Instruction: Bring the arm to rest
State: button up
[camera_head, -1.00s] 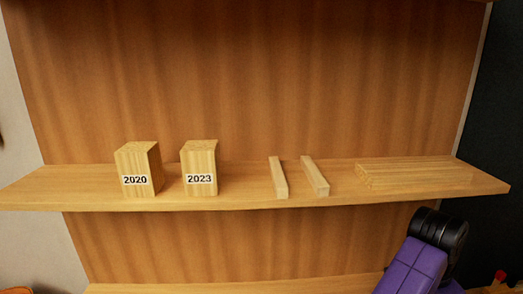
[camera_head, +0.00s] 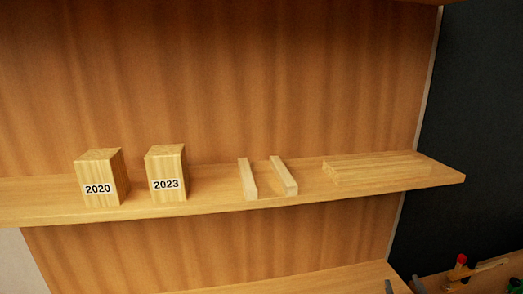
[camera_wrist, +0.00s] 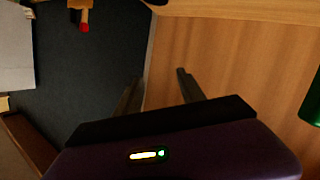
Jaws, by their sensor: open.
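My gripper (camera_wrist: 156,84) shows in the wrist view with its two dark fingers apart and nothing seen between them. The wooden panel (camera_wrist: 235,65) lies beyond the fingers on the right and a dark wall or floor area (camera_wrist: 85,75) on the left. The gripper cannot be clearly made out in the head view. My purple arm link is not in the head view now.
A wooden shelf (camera_head: 220,206) holds blocks labelled 2020 (camera_head: 101,176) and 2023 (camera_head: 167,172), two thin strips (camera_head: 247,179) and a flat wood stack (camera_head: 376,165). A cluttered tray (camera_head: 428,283) is at lower right. A green object (camera_wrist: 311,105) is at the wrist view's right edge.

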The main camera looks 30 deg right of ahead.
jog(key=s+a+f+n+y, duration=0.1)
jog(key=a, duration=0.2)
jog(key=s+a+f+n+t+y, duration=0.1)
jog(key=s+a+f, duration=0.1)
jog(key=a, duration=0.1)
jog(key=s+a+f+n+t+y, duration=0.1)
jog(key=a+n+y, duration=0.1)
jog(key=a, duration=0.1)
jog(key=shift+s+a+f, duration=0.2)
jog(key=shift+a+f, duration=0.05)
jog(key=s+a+r+t+y, duration=0.1)
jog(key=s+a+y, duration=0.5)
jog(key=s+a, duration=1.2)
jog(key=a+r, duration=0.1)
jog(key=a, duration=0.1)
jog(key=shift+s+a+r+t+y, duration=0.3)
jog(key=shift+a+t, duration=0.05)
jog(key=shift+t, duration=0.05)
